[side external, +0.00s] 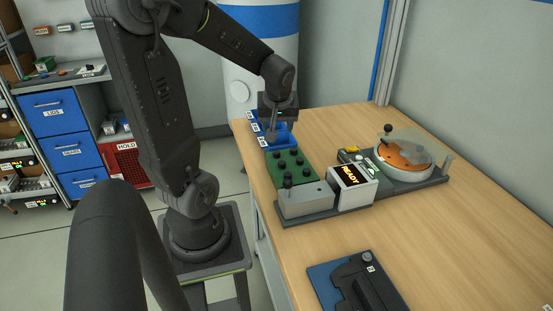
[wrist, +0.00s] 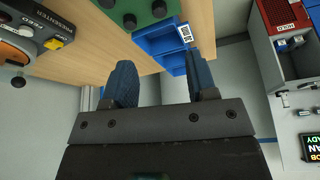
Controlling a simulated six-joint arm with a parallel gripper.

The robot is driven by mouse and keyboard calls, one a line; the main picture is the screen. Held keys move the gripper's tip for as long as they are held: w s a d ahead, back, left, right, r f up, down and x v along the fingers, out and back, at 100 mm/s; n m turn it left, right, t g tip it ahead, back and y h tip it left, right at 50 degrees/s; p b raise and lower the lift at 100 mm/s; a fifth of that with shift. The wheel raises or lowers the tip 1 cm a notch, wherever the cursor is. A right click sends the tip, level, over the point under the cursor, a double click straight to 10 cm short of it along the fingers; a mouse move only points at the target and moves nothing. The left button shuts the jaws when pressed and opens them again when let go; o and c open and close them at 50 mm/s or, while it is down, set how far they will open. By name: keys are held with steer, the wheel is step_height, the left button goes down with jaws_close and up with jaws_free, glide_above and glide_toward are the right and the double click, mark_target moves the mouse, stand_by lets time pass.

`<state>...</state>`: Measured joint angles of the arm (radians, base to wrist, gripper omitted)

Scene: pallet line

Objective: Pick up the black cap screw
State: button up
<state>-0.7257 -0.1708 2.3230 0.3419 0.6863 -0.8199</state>
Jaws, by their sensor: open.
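A green block (side external: 289,178) on the table carries several black round-headed pieces; I cannot tell whether the black cap screw is among them. Part of the green block (wrist: 145,8) shows at the top of the wrist view, with black round heads on it. Blue labelled bins (side external: 258,128) stand just behind it, also seen as a blue bin (wrist: 150,46) in the wrist view. My gripper (side external: 273,138) is over the bins and hides part of them. Its blue-padded fingers (wrist: 160,72) are apart with nothing between them. No cap screw shows clearly inside the bins.
A blue mat with a black device (side external: 325,283) lies at the front. The table's right side (side external: 480,230) is clear.

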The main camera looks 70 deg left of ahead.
glide_above(276, 152)
steer(key=d, duration=0.2)
steer(key=f, duration=0.5)
steer(key=shift+s+d+f, duration=0.15)
steer(key=shift+s+f, duration=0.05)
steer(key=shift+f, duration=0.1)
steer(key=shift+x, duration=2.6)
steer(key=shift+s+d+f, duration=0.1)
steer(key=shift+d, duration=0.05)
jaws_close()
